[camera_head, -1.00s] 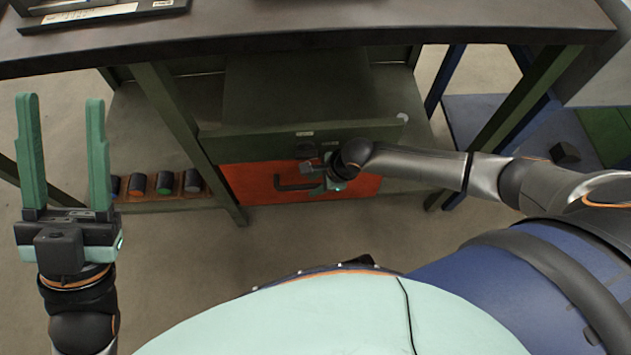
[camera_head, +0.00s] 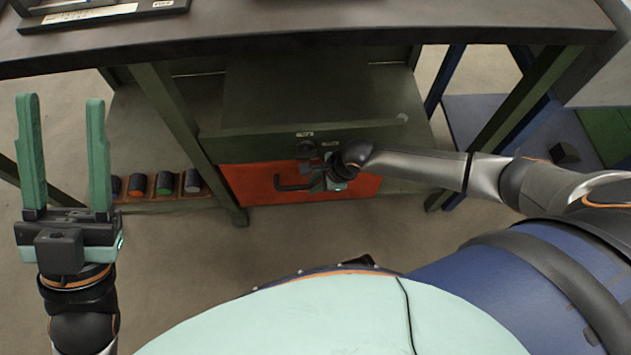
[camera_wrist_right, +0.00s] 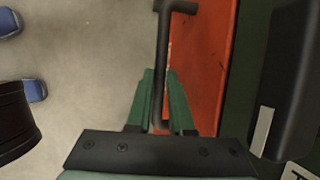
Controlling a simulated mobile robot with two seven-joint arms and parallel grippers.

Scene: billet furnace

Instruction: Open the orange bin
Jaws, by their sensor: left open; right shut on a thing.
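The orange bin (camera_head: 245,184) sits low under the workbench, below a green drawer front. Its front face shows, partly covered by my right gripper and wrist. The bin's black bar handle (camera_head: 284,184) sticks out from this face, and it also shows in the right wrist view (camera_wrist_right: 163,50). My right gripper (camera_head: 320,184) is shut on the handle. In the right wrist view its green fingers (camera_wrist_right: 160,98) lie on either side of the bar, beside the orange face (camera_wrist_right: 205,55). My left gripper (camera_head: 65,110) is open and empty, pointing up at the far left.
The green drawer front (camera_head: 250,147) is just above the bin. The dark bench top (camera_head: 300,25) overhangs it. Green bench legs (camera_head: 180,130) stand on both sides. Several coloured cylinders (camera_head: 165,183) lie on a low shelf at left. The floor (camera_head: 200,260) before the bin is clear.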

